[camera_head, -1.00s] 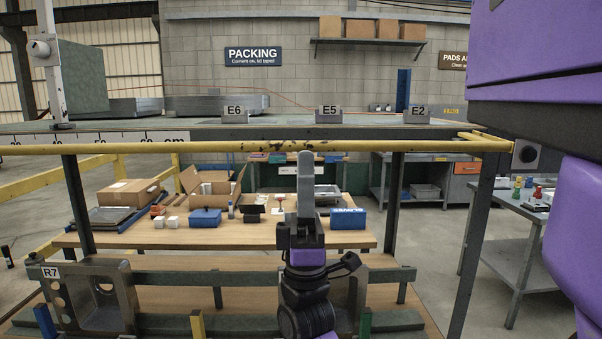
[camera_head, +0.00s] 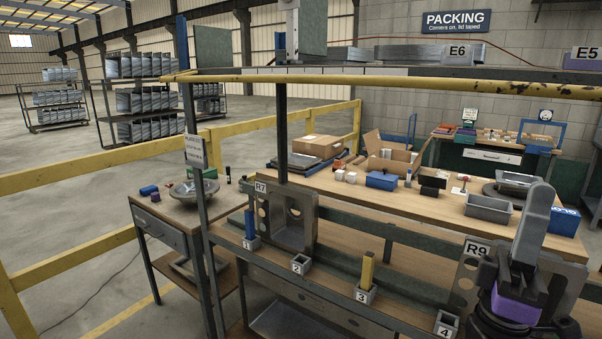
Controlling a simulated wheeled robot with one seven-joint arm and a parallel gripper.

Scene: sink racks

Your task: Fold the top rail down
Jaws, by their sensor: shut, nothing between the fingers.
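A yellow rail (camera_head: 370,81) with chipped paint runs level across the top front of the rack. Its left end meets a corner bracket by a dark post, and its right end is outside the view. My gripper (camera_head: 541,195) is at the lower right, well below the rail and apart from it. It points upward with its fingers together and nothing between them. It hides part of the plate marked R9 (camera_head: 466,278).
Below the rail stand a plate marked R7 (camera_head: 287,217), a blue peg (camera_head: 249,224), a yellow peg (camera_head: 368,270) and numbered sockets. Behind is a packing bench (camera_head: 340,190) with boxes. A side table (camera_head: 160,215) and yellow barriers (camera_head: 90,165) stand left.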

